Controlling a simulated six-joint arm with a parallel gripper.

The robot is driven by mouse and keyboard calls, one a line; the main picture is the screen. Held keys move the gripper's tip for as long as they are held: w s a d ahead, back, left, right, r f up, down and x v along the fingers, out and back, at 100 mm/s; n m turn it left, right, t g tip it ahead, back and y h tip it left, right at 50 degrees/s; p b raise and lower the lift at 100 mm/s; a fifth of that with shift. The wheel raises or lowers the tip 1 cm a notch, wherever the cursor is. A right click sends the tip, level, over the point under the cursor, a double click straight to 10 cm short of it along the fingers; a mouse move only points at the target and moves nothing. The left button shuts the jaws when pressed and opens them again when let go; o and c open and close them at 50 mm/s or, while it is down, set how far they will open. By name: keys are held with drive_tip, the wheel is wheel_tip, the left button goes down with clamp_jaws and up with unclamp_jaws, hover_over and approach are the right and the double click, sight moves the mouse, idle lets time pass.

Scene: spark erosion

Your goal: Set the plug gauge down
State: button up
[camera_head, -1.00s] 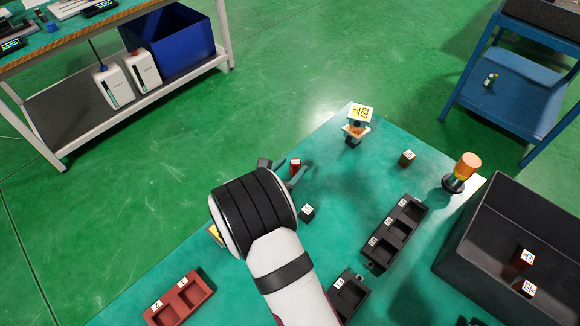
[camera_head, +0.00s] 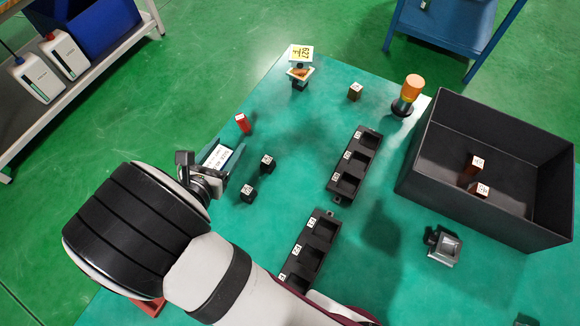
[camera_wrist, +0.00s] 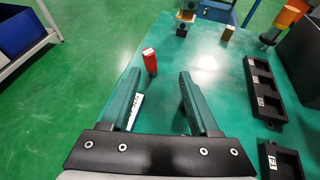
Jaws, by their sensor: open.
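A small red piece with a white label on top (camera_head: 242,123) stands upright on the teal table near its left edge. It also shows in the wrist view (camera_wrist: 150,60), beyond the fingertips and slightly left of their middle. It may be the plug gauge; I cannot tell for certain. My gripper (camera_wrist: 160,82) is open, with its two teal fingers apart and nothing between them. The red piece is clear of both fingers. In the head view my wrist hides part of the gripper.
A white card (camera_head: 217,157) lies by the left finger. Two dark cubes (camera_head: 267,163) (camera_head: 247,193) lie nearby. Black compartment trays (camera_head: 340,198) (camera_head: 296,281), a dark bin (camera_head: 415,165), an orange-topped post (camera_head: 410,92) and a signed stand (camera_head: 300,73) occupy the table.

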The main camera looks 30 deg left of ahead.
drive_tip(key=w+d+r+m+g+h, duration=0.25)
drive_tip(key=d+m, duration=0.35)
drive_tip(key=d, duration=0.3)
drive_tip(key=w+d+r+m+g+h, duration=0.1)
drive_tip(key=w+d+r+m+h, duration=0.25)
drive_tip(key=d+m, duration=0.4)
drive_tip(key=w+d+r+m+g+h, duration=0.2)
drive_tip(key=w+d+m+h, duration=0.15)
drive_tip(key=d, duration=0.65)
drive_tip(key=s+d+r+m+g+y, duration=0.2)
drive_tip(key=s+d+m+g, duration=0.6)
drive_tip(key=s+d+m, duration=0.65)
drive_tip(key=s+a+r+m+y, duration=0.1)
drive_tip(key=s+a+m+y, duration=0.3)
drive_tip(key=m, duration=0.8)
drive_tip(key=shift+a+y, duration=0.35)
drive_tip(key=shift+y, duration=0.8)
drive_tip(key=shift+r+m, duration=0.1)
drive_tip(key=shift+m, duration=0.15)
